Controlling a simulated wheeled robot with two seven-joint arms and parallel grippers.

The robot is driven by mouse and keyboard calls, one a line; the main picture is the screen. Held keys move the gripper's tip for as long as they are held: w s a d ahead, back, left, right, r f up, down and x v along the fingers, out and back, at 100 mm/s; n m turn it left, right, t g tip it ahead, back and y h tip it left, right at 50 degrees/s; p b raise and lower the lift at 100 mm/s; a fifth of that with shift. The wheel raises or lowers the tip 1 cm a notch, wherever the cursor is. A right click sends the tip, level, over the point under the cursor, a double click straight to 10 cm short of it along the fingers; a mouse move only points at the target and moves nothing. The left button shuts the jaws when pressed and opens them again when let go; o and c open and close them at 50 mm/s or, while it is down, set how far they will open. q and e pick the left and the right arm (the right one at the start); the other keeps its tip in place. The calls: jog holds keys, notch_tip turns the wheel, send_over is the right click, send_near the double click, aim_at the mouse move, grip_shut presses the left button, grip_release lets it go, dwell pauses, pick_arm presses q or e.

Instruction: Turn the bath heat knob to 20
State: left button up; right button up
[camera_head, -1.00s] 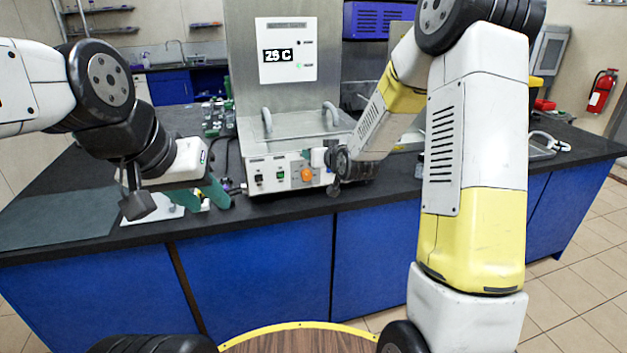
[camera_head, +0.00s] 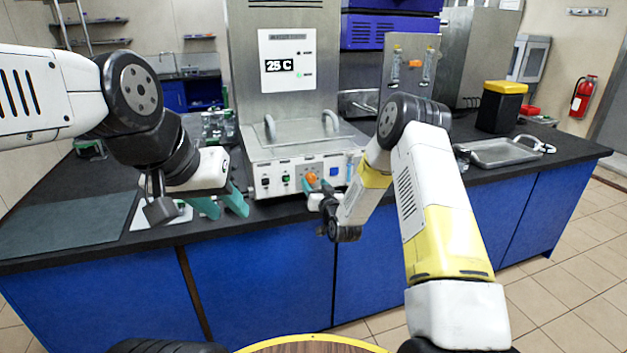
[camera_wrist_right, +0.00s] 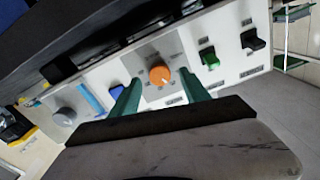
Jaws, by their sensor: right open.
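The bath (camera_head: 298,150) stands on the bench with an orange knob (camera_head: 311,179) on its front panel. In the right wrist view the orange knob (camera_wrist_right: 160,76) sits between two green fingertips. My right gripper (camera_wrist_right: 160,94) is open, with a finger on either side of the knob; I cannot tell whether they touch it. In the head view its fingers are mostly hidden by the wrist. The display (camera_head: 280,66) above the bath appears to read 25 C. My left gripper (camera_head: 222,206) is open and empty at the bench's front edge, left of the bath.
The panel also carries a green switch (camera_wrist_right: 209,58), a black switch (camera_wrist_right: 252,40), a blue part (camera_wrist_right: 117,91) and a grey knob (camera_wrist_right: 64,117). A metal tray (camera_head: 500,152) and a black bin with a yellow lid (camera_head: 506,87) stand at the right.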

jog(key=shift+x, duration=0.95)
grip_shut()
jog(key=n, duration=0.4)
jog(key=shift+n, duration=2.3)
